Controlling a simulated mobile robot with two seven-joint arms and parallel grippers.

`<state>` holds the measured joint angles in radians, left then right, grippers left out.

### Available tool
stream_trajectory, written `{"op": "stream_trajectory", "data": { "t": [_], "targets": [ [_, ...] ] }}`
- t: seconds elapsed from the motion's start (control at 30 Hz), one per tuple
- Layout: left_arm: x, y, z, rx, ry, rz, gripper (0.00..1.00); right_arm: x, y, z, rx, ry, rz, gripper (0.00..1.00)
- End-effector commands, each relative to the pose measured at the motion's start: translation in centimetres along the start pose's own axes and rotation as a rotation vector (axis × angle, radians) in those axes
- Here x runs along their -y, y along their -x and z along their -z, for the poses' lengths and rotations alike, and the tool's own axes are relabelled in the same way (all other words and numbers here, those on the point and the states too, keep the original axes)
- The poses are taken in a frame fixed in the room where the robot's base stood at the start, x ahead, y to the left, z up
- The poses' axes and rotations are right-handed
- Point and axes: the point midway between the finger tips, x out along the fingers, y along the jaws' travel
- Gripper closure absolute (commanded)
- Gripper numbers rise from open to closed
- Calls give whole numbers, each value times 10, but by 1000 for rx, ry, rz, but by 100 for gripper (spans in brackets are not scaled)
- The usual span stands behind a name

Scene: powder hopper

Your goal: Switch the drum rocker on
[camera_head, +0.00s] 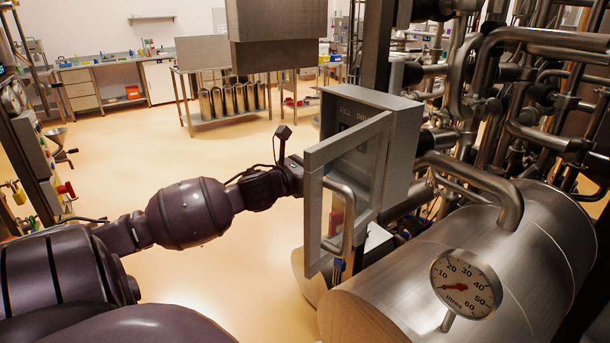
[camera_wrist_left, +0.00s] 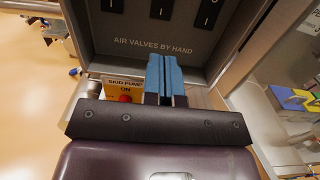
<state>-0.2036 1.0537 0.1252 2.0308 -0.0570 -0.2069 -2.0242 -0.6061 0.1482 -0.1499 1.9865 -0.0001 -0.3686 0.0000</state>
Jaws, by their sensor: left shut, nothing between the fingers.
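The grey valve box (camera_head: 402,150) has the words FILL and DRU… on its top edge, the rest hidden by the open door. Its drum rocker is hidden in the head view. The left wrist view shows the lower parts of three black rockers; the middle one (camera_wrist_left: 160,9) fits second place, after FILL, but its label is out of frame. My left gripper (camera_wrist_left: 166,75) has blue fingers, shut and empty, in front of the panel below the rockers. In the head view its fingers are hidden by the door frame.
The windowed door (camera_head: 314,205) stands open beside my left wrist. A SKID PUMP ON label (camera_wrist_left: 125,84) with a red button (camera_wrist_left: 124,98) is below the box. A steel tank (camera_head: 400,290) with a litres dial (camera_head: 466,285) and dense pipes fill the right. Open floor lies left.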

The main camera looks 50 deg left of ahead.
Motion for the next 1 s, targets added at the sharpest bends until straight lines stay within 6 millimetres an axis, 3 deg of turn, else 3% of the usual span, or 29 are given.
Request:
{"op": "stream_trajectory", "data": {
  "t": [0.2,0.4,1.0],
  "targets": [
    [0,27,3,-3,0,-1,100,2,-3,6,-15,-5,1,59],
    [0,40,3,-1,-1,0,100,4,-5,10,-23,-9,2,59],
    [0,44,3,0,0,0,100,1,0,-5,6,-5,-1,59]
  ]
}}
